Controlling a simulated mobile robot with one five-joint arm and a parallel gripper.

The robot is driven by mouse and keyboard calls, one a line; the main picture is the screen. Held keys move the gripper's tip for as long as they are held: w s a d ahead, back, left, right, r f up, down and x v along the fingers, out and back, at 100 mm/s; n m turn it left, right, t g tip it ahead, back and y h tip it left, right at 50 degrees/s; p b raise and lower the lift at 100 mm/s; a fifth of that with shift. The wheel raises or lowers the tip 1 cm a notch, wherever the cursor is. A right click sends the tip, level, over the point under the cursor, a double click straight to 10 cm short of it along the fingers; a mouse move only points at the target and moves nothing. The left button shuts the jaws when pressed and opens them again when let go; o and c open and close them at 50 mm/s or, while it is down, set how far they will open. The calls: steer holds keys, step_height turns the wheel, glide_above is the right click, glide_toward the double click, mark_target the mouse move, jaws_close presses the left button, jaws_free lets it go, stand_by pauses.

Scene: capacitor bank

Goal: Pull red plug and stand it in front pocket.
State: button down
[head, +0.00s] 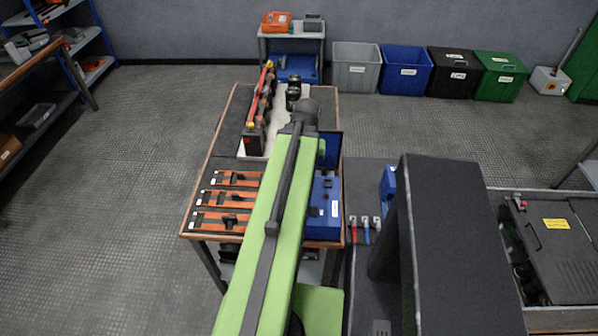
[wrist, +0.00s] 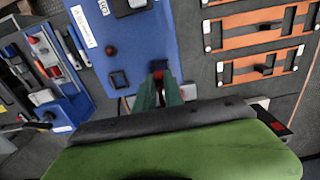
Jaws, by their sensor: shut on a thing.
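The blue box (wrist: 135,45) fills the upper middle of the wrist view. It carries a red button (wrist: 110,50) and a dark square opening (wrist: 120,80), which may be the front pocket. My gripper (wrist: 159,86) has its green fingers shut on the red plug (wrist: 158,73) near the box's lower right edge. Only a small red and black part of the plug shows between the fingertips. I cannot tell whether it is in a socket or free. In the head view the blue box (head: 326,208) is partly behind my green arm, which hides my gripper.
Several orange bars with black handles (head: 223,221) lie left of the box; they also show in the wrist view (wrist: 262,28). A blue rack of tools (wrist: 70,100) stands at the left there. A red and black strip unit (head: 256,125) stands farther back on the bench.

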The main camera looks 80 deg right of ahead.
steer(key=shift+w+a+f+b, duration=0.1)
steer(key=shift+w+f+b, duration=0.1)
steer(key=shift+f+b, duration=0.25)
steer(key=shift+f, duration=0.1)
steer(key=shift+f+b, duration=0.4)
steer(key=shift+f, duration=0.1)
steer(key=shift+a+f+b, duration=0.45)
steer(key=shift+a+b, duration=0.05)
steer(key=shift+b, duration=0.2)
steer(key=c, duration=1.4)
jaws_free()
steer(key=shift+s, duration=0.1)
steer(key=shift+o, duration=0.3)
step_height(320, 180, up, 19)
steer(key=p, duration=1.9)
steer(key=shift+d+f, duration=0.15)
steer(key=shift+d, duration=0.2)
steer(key=shift+f, duration=0.15)
